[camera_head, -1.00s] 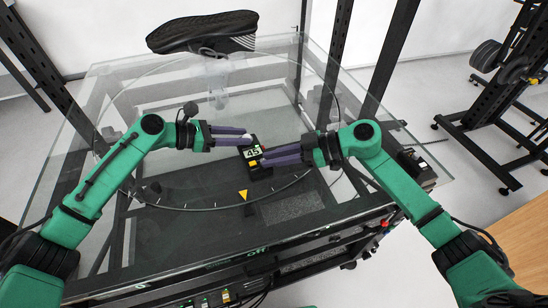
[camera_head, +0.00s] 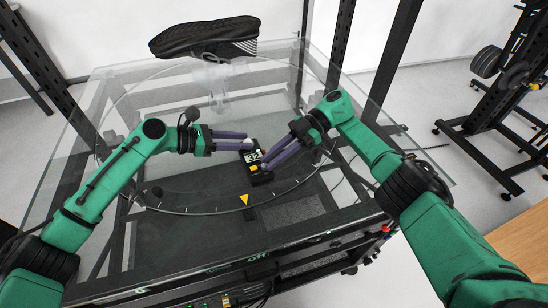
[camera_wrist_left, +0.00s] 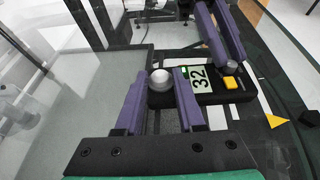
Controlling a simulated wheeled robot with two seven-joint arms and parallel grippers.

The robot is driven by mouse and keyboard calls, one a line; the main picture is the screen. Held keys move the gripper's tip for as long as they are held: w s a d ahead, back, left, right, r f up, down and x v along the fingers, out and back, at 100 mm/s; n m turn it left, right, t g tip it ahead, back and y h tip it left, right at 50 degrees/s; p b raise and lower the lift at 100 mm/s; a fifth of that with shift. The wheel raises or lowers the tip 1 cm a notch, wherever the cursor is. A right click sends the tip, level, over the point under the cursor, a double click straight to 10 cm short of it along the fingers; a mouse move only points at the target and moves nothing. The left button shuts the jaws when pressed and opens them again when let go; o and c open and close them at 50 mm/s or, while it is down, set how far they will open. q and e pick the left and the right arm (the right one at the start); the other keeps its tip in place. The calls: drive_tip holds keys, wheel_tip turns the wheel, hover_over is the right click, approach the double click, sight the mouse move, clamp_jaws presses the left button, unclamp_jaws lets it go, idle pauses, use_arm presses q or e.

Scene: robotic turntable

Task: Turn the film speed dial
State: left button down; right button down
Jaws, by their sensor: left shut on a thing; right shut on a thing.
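A small black control box (camera_head: 255,173) lies on the turntable, with a display (camera_wrist_left: 200,79) reading 32 and a yellow button (camera_wrist_left: 231,82). A round silver knob (camera_wrist_left: 160,80) is at one end of the box. My left gripper (camera_head: 249,145) is shut on this silver knob, its purple fingers on either side. My right gripper (camera_head: 266,166) reaches in from the right and is shut on a small pale knob (camera_wrist_left: 231,65) at the other end, mostly hidden by its fingers. Which knob is the film speed dial cannot be told from labels here.
A black shoe (camera_head: 205,37) is at the back, above a clear stand (camera_head: 214,78). The glass turntable top (camera_head: 180,100) is otherwise mostly clear. A yellow triangle marker (camera_head: 244,200) is at the front, and dark upright posts stand behind.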

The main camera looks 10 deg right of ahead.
drive_tip(key=shift+f, duration=0.1)
idle(0.3)
drive_tip(key=c, duration=0.8)
unclamp_jaws()
wheel_tip(320, 180, up, 10)
drive_tip(key=shift+r, duration=0.1)
